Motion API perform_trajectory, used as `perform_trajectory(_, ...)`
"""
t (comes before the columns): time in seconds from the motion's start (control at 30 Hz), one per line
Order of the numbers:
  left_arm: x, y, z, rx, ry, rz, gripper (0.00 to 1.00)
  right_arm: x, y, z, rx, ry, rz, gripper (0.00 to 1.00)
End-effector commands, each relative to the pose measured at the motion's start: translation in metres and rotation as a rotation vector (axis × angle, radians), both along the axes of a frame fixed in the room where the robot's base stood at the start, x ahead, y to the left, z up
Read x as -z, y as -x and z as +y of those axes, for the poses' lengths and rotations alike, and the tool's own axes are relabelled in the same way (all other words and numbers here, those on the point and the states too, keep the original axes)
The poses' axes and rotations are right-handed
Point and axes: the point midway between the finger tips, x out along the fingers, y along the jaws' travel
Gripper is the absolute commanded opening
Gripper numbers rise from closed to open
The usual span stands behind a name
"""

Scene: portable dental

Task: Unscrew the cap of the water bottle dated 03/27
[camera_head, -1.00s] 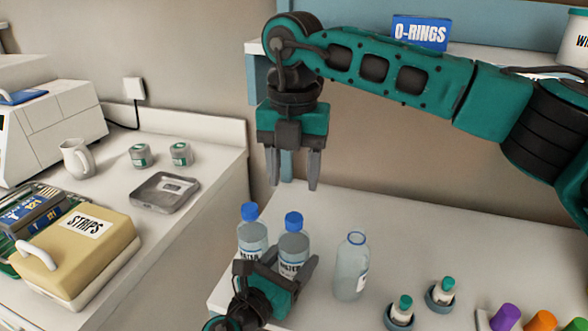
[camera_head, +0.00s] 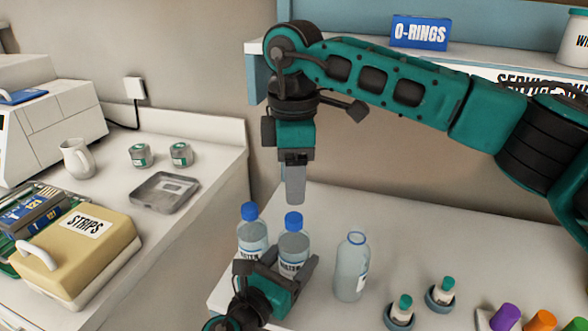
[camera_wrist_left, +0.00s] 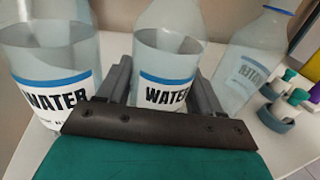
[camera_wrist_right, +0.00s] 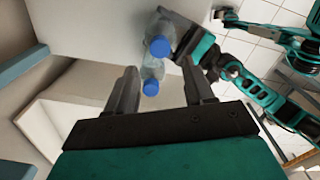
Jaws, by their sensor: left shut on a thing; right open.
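My left gripper (camera_head: 278,266) is shut around the body of a blue-capped water bottle (camera_head: 293,246), which stands upright. This bottle's WATER label shows between the fingers in the left wrist view (camera_wrist_left: 168,92). A second blue-capped bottle (camera_head: 252,235) stands close to its left. A third bottle (camera_head: 351,268) stands to the right, with no cap seen on it. I cannot read any date. My right gripper (camera_head: 293,198) is open and empty, pointing down above the held bottle's blue cap (camera_head: 293,220). Both blue caps show beyond its fingers in the right wrist view (camera_wrist_right: 160,85).
A shelf with an O-RINGS box (camera_head: 420,32) is behind my right arm. A separate left counter holds a metal tray (camera_head: 165,205) and STRIPS box (camera_head: 80,250).

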Motion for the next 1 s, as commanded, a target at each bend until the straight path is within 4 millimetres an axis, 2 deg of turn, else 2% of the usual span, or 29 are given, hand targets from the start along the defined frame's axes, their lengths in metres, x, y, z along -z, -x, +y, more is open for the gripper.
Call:
perform_trajectory(0.2,0.001,0.000,0.000,0.000,-0.001,0.001,0.00,0.036,0.000,-0.001,0.000,0.001,0.004,0.53)
perform_trajectory(0.4,0.001,0.000,0.000,0.000,-0.001,0.001,0.00,0.061,0.000,-0.001,-0.001,0.001,0.002,0.53)
perform_trajectory(0.57,0.001,0.000,0.000,0.000,-0.001,0.002,0.00,0.069,0.000,-0.001,-0.001,0.001,0.000,0.53)
perform_trajectory(0.8,0.001,0.000,0.000,0.000,-0.001,0.001,0.00,0.070,0.000,-0.001,-0.002,0.001,0.000,0.53)
perform_trajectory(1.0,0.001,0.000,0.000,0.000,-0.001,0.001,0.00,0.070,0.000,-0.001,-0.002,0.001,0.000,0.36)
